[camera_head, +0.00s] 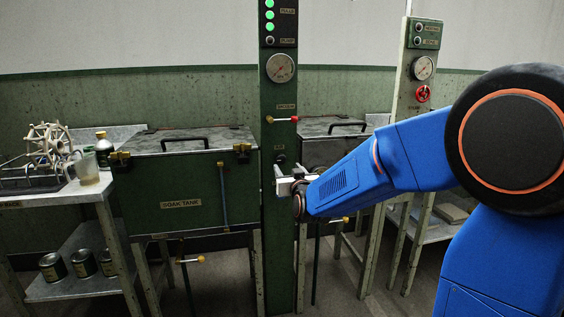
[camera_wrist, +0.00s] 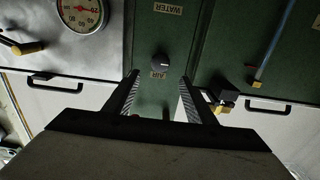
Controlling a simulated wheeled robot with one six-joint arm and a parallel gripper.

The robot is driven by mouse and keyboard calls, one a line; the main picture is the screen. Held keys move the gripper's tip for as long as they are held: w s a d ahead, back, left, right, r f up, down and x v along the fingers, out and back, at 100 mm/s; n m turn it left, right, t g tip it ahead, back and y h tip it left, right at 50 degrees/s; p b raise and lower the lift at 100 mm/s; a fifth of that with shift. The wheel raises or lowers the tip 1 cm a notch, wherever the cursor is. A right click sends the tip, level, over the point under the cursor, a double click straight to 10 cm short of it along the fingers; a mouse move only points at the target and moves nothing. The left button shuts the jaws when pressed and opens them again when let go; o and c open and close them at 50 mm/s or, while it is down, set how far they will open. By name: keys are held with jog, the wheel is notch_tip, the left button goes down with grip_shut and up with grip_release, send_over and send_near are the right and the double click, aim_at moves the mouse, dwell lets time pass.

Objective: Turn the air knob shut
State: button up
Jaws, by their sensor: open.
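The air knob (camera_wrist: 162,62) is a small dark round knob on the green panel, with a pale pointer mark toward the right in the wrist view. My gripper (camera_wrist: 159,80) is open and empty, with one finger on each side of the line to the knob. The fingertips look short of the knob, and I see no contact.
The soak tank (camera_head: 182,180) stands close on the left, another lidded tank (camera_head: 318,150) on the right. A WATER label (camera_wrist: 167,7) is on the same panel.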

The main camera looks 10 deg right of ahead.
aim_at(281, 159)
jog(key=w, duration=0.9)
jog(key=shift+w, duration=0.25)
jog(key=c, duration=1)
